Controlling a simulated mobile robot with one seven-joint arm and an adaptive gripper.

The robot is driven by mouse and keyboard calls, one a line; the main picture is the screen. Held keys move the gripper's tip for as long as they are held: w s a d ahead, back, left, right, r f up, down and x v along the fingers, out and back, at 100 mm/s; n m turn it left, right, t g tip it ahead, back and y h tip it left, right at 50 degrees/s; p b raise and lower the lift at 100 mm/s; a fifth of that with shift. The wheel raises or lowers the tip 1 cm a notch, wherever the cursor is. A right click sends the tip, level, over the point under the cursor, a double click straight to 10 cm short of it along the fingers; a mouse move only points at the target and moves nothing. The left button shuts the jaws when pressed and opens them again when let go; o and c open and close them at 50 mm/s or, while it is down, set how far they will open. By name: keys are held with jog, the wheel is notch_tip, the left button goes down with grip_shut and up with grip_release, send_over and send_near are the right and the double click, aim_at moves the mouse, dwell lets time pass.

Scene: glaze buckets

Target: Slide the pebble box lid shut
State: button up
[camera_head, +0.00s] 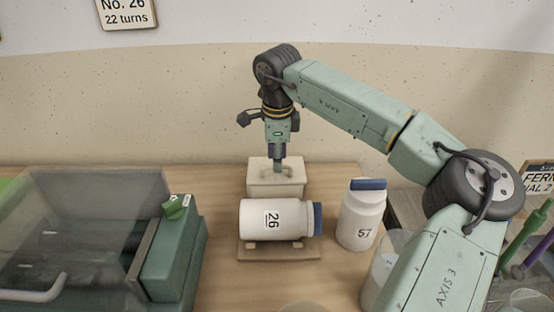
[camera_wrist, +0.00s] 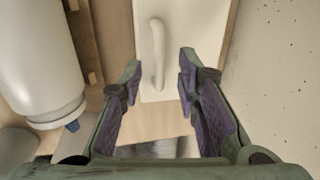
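The pebble box (camera_head: 262,187) is a cream block at the back middle of the table, behind the jar marked 26. Its pale lid (camera_wrist: 188,30) shows in the wrist view with a raised bar handle (camera_wrist: 157,52) on it. My gripper (camera_head: 278,160) points down over the box, close to the handle. In the wrist view my gripper (camera_wrist: 161,68) is open, its two purple-padded fingers apart, with the handle's near end between the fingertips. I cannot tell whether they touch it. Whether the lid lies fully over the box is unclear; my fingers hide part of it.
The white jar marked 26 (camera_head: 255,218) lies on a wooden cradle (camera_head: 280,253) just in front of the box. The jar marked 57 (camera_head: 359,220) stands to its right. A green machine (camera_head: 175,262) with a clear cover fills the left. A wall rises behind the table.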

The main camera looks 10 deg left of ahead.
notch_tip(320, 180, up, 11)
jog(key=s, duration=0.2)
jog(key=shift+d, duration=0.2)
jog(key=shift+s+f, duration=0.15)
